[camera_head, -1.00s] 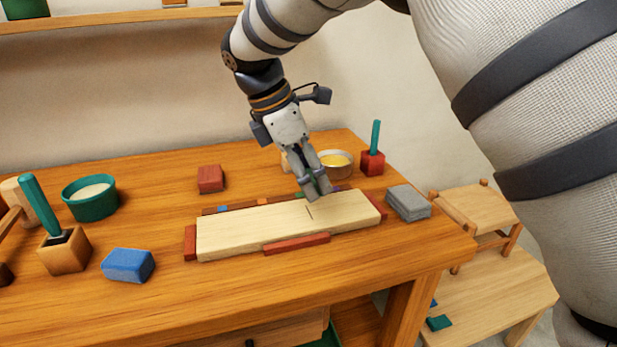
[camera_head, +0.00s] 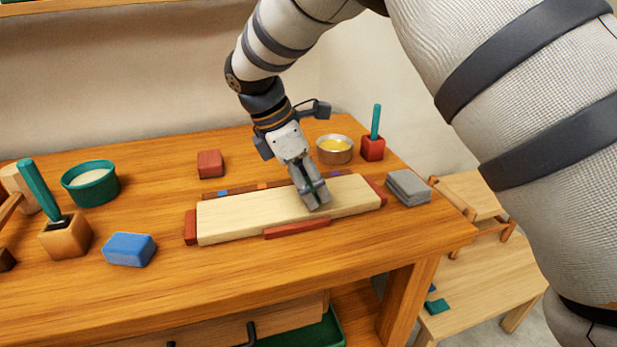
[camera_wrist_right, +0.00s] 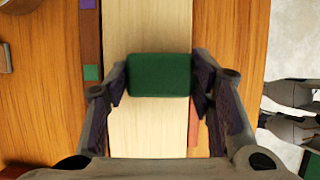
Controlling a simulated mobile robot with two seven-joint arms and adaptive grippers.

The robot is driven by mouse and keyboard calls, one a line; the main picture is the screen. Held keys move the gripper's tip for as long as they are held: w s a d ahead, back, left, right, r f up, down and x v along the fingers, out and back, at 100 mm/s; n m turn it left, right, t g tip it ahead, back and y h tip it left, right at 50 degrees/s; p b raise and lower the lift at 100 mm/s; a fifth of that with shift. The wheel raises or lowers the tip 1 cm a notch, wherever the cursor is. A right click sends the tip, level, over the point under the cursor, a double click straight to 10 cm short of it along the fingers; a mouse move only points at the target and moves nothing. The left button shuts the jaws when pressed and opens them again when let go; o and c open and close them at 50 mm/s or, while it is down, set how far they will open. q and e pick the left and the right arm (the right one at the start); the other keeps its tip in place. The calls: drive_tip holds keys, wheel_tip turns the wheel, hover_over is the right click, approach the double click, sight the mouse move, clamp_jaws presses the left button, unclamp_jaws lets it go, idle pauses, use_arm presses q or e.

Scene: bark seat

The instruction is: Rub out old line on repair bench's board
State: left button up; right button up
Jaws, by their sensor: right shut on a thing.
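The pale wooden board (camera_head: 250,217) lies on the bench (camera_head: 120,290), held between red blocks and strips at its ends and edges. My right gripper (camera_head: 318,197) is over the right half of the board. It is shut on a green block (camera_wrist_right: 160,75), which shows between its fingers in the right wrist view. The block is at or just above the board (camera_wrist_right: 145,30); I cannot tell whether it touches. The dark line on the board is hidden behind the gripper now. My left gripper is not in view.
A grey block stack (camera_head: 408,187) lies right of the board. A yellow-filled bowl (camera_head: 335,149) and red holder (camera_head: 373,148) stand behind. A blue block (camera_head: 129,249), wooden holder (camera_head: 66,236) and green bowl (camera_head: 90,184) are left. A red block (camera_head: 210,163) sits behind the board.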

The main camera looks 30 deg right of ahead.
drive_tip(key=shift+f, duration=0.55)
idle(0.4)
